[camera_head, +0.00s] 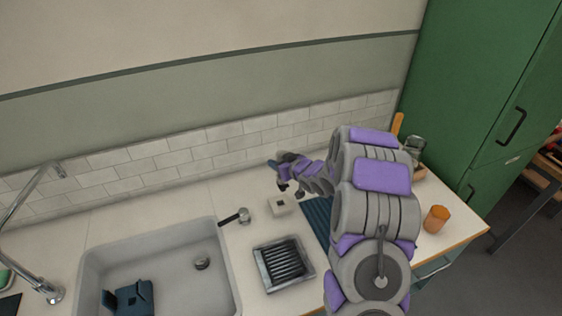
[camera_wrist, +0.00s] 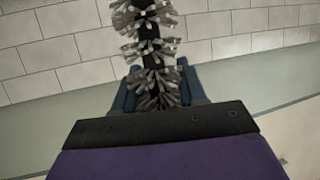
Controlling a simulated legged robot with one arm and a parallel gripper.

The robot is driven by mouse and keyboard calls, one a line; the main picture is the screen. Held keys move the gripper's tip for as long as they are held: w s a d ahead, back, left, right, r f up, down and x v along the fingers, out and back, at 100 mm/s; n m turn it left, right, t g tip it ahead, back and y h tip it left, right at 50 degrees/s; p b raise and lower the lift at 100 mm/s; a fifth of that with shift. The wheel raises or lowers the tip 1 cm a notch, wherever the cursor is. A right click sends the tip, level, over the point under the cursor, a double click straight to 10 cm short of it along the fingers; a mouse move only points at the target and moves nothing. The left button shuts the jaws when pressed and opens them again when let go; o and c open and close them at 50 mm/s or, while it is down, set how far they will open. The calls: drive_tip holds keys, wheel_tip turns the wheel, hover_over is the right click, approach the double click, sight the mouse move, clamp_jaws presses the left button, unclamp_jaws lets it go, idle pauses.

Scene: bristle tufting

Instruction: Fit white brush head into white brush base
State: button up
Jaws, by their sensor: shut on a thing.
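The white brush base (camera_head: 281,206), a small off-white block with a dark hole in its top, stands on the counter near the tiled wall. My gripper (camera_head: 284,186) is just above and behind it in the head view. In the wrist view, the brush head (camera_wrist: 150,50), with whitish-grey bristle tufts around a dark core, is held between the blue fingers of my gripper (camera_wrist: 165,88). It points away from the palm. The held end is hidden by the tufts and palm. In the head view the brush head is too small to make out clearly, so I cannot tell whether it touches the base.
A sink (camera_head: 160,235) with a blue object (camera_head: 130,298) is at left. A dark-handled tool (camera_head: 236,216) lies beside the base. A grey tray with dark slats (camera_head: 284,264) is in front. A blue ribbed mat (camera_head: 317,214) and an orange cup (camera_head: 436,219) are at right.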

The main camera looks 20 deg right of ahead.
wheel_tip(320, 180, down, 6)
drive_tip(key=b, duration=0.4)
drive_tip(key=shift+a+r, duration=0.1)
drive_tip(key=shift+r, duration=0.15)
drive_tip(key=shift+a+f, duration=0.6)
idle(0.4)
drive_tip(key=shift+d, duration=0.35)
drive_tip(key=shift+a, duration=0.25)
